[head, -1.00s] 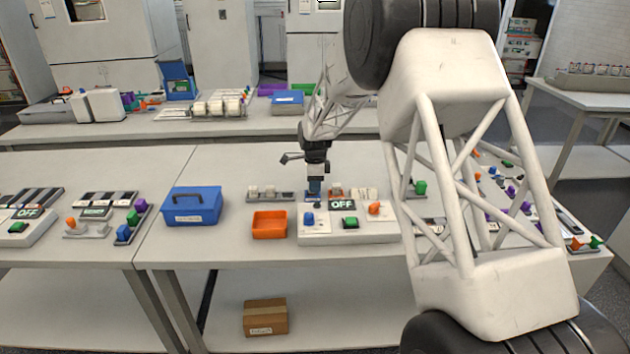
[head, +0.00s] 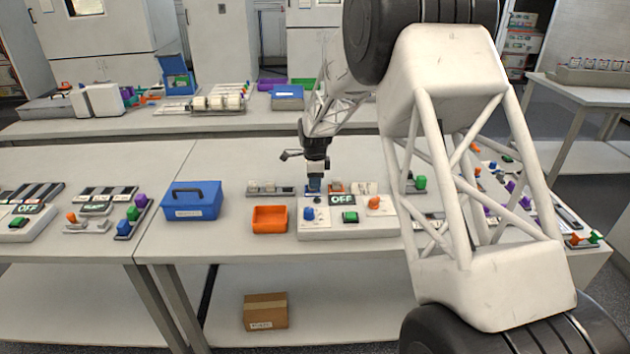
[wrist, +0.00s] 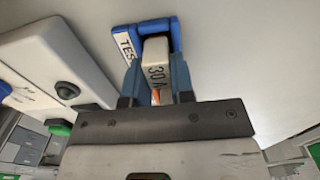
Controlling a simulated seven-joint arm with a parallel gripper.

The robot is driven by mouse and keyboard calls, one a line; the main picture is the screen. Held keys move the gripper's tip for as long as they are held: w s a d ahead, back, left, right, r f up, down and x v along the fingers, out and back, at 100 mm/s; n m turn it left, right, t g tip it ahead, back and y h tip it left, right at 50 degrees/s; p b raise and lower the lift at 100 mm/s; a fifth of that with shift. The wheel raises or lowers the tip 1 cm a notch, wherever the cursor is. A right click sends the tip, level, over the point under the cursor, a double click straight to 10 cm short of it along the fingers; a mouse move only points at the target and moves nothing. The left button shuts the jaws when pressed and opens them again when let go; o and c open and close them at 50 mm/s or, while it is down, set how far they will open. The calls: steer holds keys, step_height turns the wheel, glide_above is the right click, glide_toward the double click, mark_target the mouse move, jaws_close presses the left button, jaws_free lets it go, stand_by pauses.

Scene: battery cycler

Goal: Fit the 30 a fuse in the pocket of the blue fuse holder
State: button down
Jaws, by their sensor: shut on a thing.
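My gripper (wrist: 157,85) is shut on the 30 A fuse (wrist: 155,58), a white block marked "30 A" in the wrist view. The blue fuse holder (wrist: 174,32) shows right beyond the fuse, its blue walls around the fuse's far end, with a white label starting "TES". I cannot tell how deep the fuse sits in the pocket. In the head view my gripper (head: 314,186) points down just behind the white control box, and its fingers hide the fuse and most of the holder.
The white control box (head: 330,230) with an "OFF" display and coloured knobs stands just in front of my gripper. An orange tray (head: 269,220) and a blue toolbox (head: 192,201) are to the left. A grey rack with white blocks (head: 268,188) stands close on the left.

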steer(key=c, duration=0.9)
jaws_free()
steer(key=shift+r, duration=3.85)
